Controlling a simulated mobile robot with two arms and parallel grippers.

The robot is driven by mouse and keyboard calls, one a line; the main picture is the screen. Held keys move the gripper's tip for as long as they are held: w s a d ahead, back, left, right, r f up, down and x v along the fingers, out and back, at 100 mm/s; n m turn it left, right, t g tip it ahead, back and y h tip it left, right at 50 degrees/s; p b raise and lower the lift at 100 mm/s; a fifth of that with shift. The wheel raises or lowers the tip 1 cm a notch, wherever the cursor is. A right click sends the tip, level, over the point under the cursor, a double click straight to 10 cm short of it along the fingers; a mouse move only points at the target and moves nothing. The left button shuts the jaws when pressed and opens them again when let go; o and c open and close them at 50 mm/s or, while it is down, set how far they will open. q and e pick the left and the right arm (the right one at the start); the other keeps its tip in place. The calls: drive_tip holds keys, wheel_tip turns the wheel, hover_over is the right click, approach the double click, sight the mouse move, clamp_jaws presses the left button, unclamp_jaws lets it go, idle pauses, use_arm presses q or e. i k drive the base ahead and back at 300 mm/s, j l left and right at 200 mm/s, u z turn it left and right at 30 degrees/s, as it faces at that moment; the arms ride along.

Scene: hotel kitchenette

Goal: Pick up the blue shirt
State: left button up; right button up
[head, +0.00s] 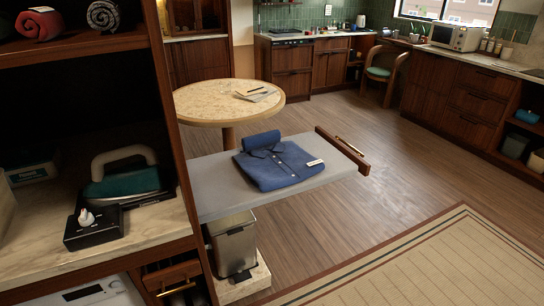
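The blue shirt (276,166) lies folded on a grey pull-out board (214,187) in the middle of the head view. Its collar end has a rolled dark blue part at the back left, and a small white tag shows near its right edge. The shirt looks fully visible, with nothing on top of it. Neither of my grippers is in view.
A wooden shelf unit on the left holds an iron (128,180), a black box (93,228) and rolled towels (39,24). A metal bin (234,246) stands under the board. A round table (205,100) stands behind it. Open floor (400,170) and a rug (450,265) lie to the right.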

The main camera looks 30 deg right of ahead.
sight(270, 163)
drive_tip(key=i+l, duration=0.15)
drive_tip(key=l, duration=0.25)
drive_tip(key=i+l, duration=0.15)
drive_tip(key=l, duration=0.2)
drive_tip(key=i+l, duration=0.15)
drive_tip(key=l, duration=0.25)
drive_tip(key=i+l, duration=0.15)
drive_tip(key=l, duration=0.2)
drive_tip(key=i+l, duration=0.1)
drive_tip(key=l, duration=0.3)
drive_tip(key=i+l, duration=0.15)
drive_tip(key=l, duration=0.25)
drive_tip(key=i+l+u, duration=0.1)
drive_tip(key=l, duration=0.35)
drive_tip(key=i+l, duration=0.2)
drive_tip(key=l, duration=0.25)
drive_tip(key=i+l+u, duration=0.15)
drive_tip(key=l, duration=0.25)
drive_tip(key=i+l+u, duration=0.1)
drive_tip(key=l, duration=0.4)
drive_tip(key=i+l, duration=0.1)
drive_tip(key=l, duration=0.35)
drive_tip(key=i+l+u, duration=0.15)
drive_tip(key=l, duration=0.3)
